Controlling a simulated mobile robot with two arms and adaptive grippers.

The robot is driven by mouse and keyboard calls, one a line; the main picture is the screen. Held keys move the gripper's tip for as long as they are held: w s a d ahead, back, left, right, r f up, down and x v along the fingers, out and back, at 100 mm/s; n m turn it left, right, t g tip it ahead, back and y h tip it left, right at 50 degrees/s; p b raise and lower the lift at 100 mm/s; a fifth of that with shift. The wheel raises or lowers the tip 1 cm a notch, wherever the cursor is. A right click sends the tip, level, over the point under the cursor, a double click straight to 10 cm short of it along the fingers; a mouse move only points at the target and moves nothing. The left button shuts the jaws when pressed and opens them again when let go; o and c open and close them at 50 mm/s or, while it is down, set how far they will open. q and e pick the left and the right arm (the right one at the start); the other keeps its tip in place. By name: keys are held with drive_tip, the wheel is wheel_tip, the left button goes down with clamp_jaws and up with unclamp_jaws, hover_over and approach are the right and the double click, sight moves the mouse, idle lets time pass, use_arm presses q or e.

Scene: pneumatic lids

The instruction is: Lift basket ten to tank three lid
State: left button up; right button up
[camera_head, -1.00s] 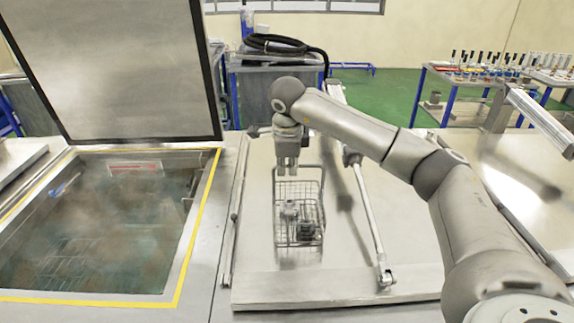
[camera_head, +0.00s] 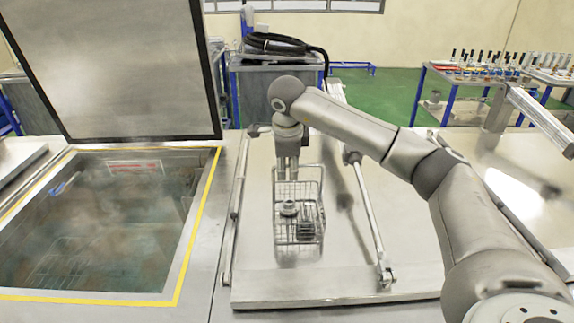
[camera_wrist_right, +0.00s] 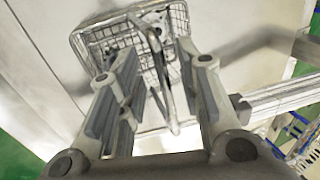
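A wire basket (camera_head: 299,238) with a few metal parts in it stands on the closed flat steel lid (camera_head: 262,280) in the middle of the head view. No number on basket or lid is readable. My right gripper (camera_head: 288,178) points down at the basket's far rim. In the right wrist view the gripper (camera_wrist_right: 162,90) is open, its two fingers apart. The basket (camera_wrist_right: 95,45) lies beyond the fingers, and its handle (camera_wrist_right: 163,75) shows between them. I cannot tell whether the fingers touch it. My left gripper is out of view.
An open tank (camera_head: 85,299) with cloudy liquid and a raised lid (camera_head: 115,65) is at the left. Metal lid struts (camera_head: 370,220) flank the basket. A black hose (camera_head: 275,43) lies on a unit behind. A rack table (camera_head: 465,75) stands at the back right.

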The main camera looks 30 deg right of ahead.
drive_tip(key=w+d+r+p+v, duration=0.1)
drive_tip(key=w+p+v, duration=0.2)
drive_tip(key=v, duration=2)
drive_tip(key=p, duration=0.5)
drive_tip(key=shift+d+r, duration=0.25)
drive_tip(key=shift+d, duration=0.1)
